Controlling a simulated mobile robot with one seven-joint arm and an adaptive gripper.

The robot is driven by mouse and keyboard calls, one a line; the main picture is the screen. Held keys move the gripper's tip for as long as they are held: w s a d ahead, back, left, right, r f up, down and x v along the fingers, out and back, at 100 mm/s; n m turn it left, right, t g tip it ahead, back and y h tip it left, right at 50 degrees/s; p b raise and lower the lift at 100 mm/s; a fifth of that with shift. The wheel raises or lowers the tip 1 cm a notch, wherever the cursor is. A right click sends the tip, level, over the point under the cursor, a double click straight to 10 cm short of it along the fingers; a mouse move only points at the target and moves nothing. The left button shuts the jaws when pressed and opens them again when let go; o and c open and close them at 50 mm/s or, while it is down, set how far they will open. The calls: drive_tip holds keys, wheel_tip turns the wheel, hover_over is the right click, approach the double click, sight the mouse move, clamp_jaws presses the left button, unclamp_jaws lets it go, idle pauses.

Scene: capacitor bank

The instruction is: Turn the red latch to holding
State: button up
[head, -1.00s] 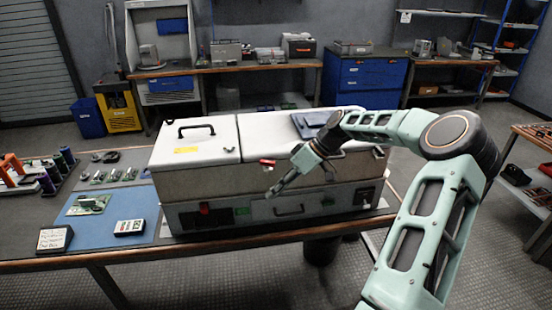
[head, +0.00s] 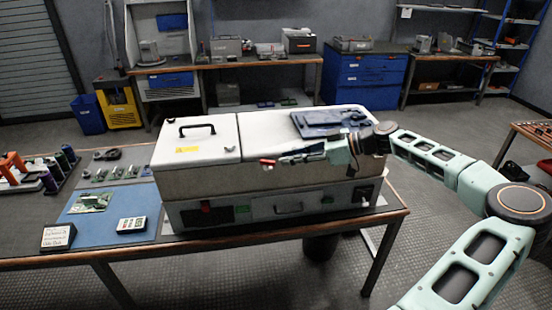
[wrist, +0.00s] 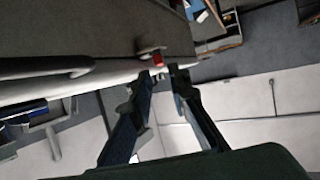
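The red latch (head: 267,162) is a small red piece on the upper front edge of the white-lidded cabinet (head: 205,181), near the seam between its two lids. My gripper (head: 283,160) is just to the right of it in the head view, reaching left along the front edge. In the wrist view the red latch (wrist: 157,58) shows just past the fingertips, in line with the gap between them. My gripper (wrist: 162,74) has its two fingers apart with a narrow gap. I cannot tell whether a fingertip touches the latch.
A black handle (head: 197,128) stands on the left lid, and a dark blue item (head: 318,118) lies on the right lid. A blue mat (head: 90,225) with a circuit board and a meter (head: 131,225) lies to the left. The floor in front is clear.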

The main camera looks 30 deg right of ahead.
sight(271, 161)
drive_tip(key=x, duration=0.5)
drive_tip(key=shift+p, duration=0.35)
clamp_jaws()
